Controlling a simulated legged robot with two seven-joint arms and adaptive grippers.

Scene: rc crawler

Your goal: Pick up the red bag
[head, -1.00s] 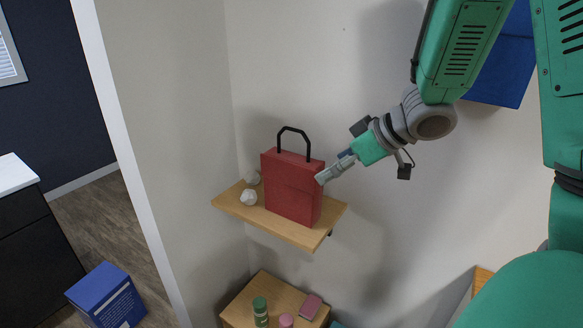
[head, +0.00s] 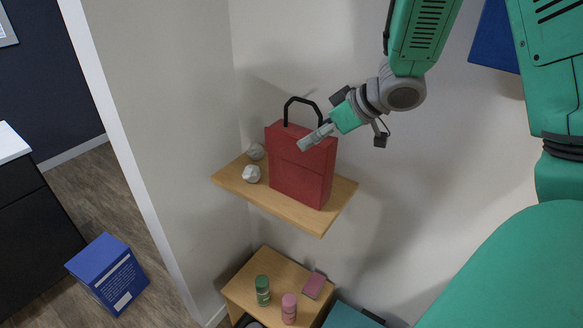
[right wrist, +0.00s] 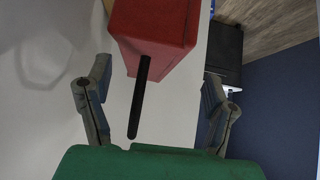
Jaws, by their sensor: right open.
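The red bag (head: 300,175) stands upright on a wooden wall shelf (head: 318,221), with its black handle (head: 288,107) sticking up. My right gripper (head: 305,144) reaches in from the right and overlaps the bag's upper part near the handle in the head view. In the right wrist view my right gripper (right wrist: 156,70) is open, its two fingers apart. The red bag (right wrist: 155,28) is ahead of it, and the black handle (right wrist: 139,95) lies between the fingers without being gripped. My left gripper is out of view.
Two whitish faceted objects (head: 251,173) sit on the shelf left of the bag. Below is a wooden table (head: 240,288) with a green jar (head: 262,289), a pink jar (head: 289,308) and a pink box (head: 314,285). A blue box (head: 108,272) is on the floor.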

